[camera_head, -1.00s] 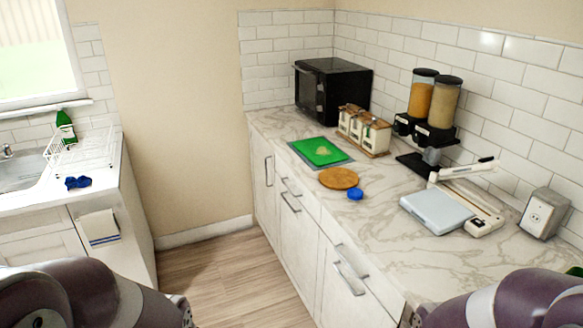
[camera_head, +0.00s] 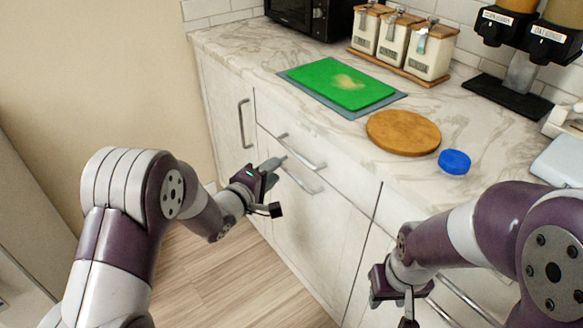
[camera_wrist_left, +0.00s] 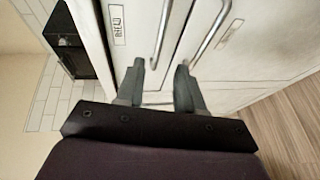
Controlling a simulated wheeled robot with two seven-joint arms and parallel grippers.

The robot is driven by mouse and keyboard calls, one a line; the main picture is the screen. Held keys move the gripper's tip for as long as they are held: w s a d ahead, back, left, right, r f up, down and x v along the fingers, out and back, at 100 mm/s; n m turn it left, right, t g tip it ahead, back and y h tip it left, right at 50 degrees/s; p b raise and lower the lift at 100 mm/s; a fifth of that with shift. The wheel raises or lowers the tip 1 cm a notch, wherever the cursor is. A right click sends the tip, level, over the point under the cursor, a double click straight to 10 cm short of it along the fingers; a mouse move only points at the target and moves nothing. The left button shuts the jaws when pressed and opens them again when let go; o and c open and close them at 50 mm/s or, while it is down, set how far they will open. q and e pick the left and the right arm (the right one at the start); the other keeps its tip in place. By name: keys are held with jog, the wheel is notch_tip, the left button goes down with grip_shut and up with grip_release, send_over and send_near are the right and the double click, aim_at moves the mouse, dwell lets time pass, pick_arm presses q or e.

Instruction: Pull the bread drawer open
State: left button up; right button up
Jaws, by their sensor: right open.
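The drawer (camera_head: 318,165) is the upper white front under the counter, with a metal bar handle (camera_head: 302,152). In the left wrist view its front carries a small label (camera_wrist_left: 117,24), too small to read surely. My left gripper (camera_head: 272,165) is at the left end of this handle. In the left wrist view its two grey fingers (camera_wrist_left: 160,68) are apart, with the end of the drawer handle (camera_wrist_left: 163,35) between or just beyond the tips; contact is unclear. The drawer looks shut. My right gripper (camera_head: 408,308) is open and empty, low at the right.
A second bar handle (camera_head: 300,179) sits just below, on the lower cabinet front (camera_head: 310,225). A tall door handle (camera_head: 243,122) is to the left. The counter holds a green cutting board (camera_head: 338,84), a round wooden board (camera_head: 402,132) and a blue lid (camera_head: 454,161). The floor (camera_head: 245,280) is clear.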

pick_arm(q)
jog(key=b+x, duration=0.1)
jog(key=x, duration=0.8)
jog(key=shift+w+d+b, duration=0.3)
grip_shut()
